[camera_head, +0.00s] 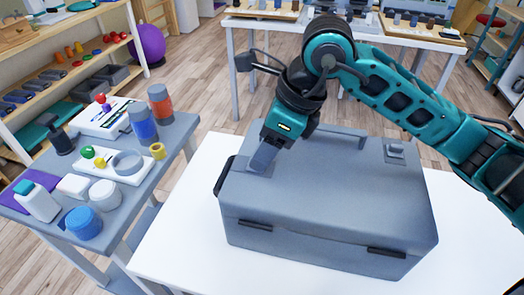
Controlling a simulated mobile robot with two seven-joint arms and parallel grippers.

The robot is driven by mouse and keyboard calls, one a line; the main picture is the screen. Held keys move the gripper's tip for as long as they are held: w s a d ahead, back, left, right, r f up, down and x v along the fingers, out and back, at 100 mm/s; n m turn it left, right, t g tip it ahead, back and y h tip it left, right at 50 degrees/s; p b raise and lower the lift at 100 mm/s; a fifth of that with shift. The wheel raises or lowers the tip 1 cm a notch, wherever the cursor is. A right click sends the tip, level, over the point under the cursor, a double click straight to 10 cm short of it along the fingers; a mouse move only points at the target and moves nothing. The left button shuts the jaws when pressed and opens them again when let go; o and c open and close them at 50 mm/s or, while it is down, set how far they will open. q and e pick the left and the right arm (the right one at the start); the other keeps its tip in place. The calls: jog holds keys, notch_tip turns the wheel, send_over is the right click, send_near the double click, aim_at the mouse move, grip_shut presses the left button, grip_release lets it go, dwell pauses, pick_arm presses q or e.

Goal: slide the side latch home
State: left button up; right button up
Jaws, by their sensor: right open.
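A closed grey case (330,200) with a rounded lid stands on a white table. A small grey latch (395,149) sits at the back right of its lid. A dark bar-like part (221,178) sticks out at the case's left end; I cannot tell whether it is a handle or the side latch. My left gripper is out of view.
Two dark fittings (386,252) are on the case's near side. The white table (180,235) is bare around the case. A grey side table (125,215) at the left holds jars, bottles and small items. Shelves (75,75) stand behind it.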

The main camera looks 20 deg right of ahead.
jog(key=shift+x, duration=1.05)
grip_shut()
